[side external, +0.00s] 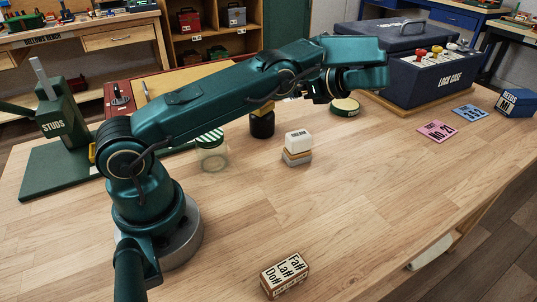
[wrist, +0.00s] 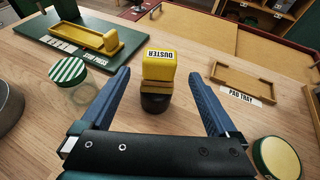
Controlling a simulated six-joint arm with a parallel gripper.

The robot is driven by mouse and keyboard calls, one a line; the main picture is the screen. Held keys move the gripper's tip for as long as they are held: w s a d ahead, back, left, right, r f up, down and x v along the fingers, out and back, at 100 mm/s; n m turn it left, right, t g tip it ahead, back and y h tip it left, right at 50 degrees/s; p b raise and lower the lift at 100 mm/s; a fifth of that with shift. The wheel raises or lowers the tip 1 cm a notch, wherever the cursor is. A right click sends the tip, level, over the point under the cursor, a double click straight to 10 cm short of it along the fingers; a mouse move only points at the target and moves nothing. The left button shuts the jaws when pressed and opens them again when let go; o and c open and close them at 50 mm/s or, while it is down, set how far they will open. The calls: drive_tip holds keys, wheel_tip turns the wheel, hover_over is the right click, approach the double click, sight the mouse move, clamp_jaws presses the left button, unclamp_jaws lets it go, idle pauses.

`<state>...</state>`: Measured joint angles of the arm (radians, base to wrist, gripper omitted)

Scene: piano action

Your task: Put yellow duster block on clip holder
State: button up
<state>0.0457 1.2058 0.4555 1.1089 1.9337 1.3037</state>
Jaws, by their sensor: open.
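The yellow duster block (wrist: 159,66), labelled DUSTER with a tan layer underneath, sits upright on a black round support (wrist: 155,102) in the wrist view. The black support also shows in the side external view (side external: 262,126), where my arm hides most of the block. I cannot tell whether this support is the clip holder; no label for it shows. My gripper (wrist: 158,76) is open and empty, its blue fingers to the left and right of the block, with gaps on both sides. In the side external view its fingers are mostly hidden.
A striped-lid jar (wrist: 68,78) stands left, a pad tray (wrist: 245,80) right, and a green-rimmed round tin (wrist: 277,157) at lower right. A white-topped block (side external: 298,142) and a labelled box (side external: 285,275) stand on the bench. The front right bench is largely clear.

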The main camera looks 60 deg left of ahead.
drive_tip(key=s+d+r+n+t+h, duration=0.4)
drive_tip(key=s+d+r+t+h, duration=0.1)
drive_tip(key=d+r+h, duration=0.15)
drive_tip(key=s+d+f+n+t+h, duration=0.3)
drive_tip(key=s+d+n+t+h, duration=0.2)
drive_tip(key=s+d+n, duration=0.4)
drive_tip(key=s+d+h, duration=0.1)
drive_tip(key=s+d, duration=0.2)
drive_tip(key=shift+s+t, duration=0.3)
drive_tip(key=shift+s, duration=0.05)
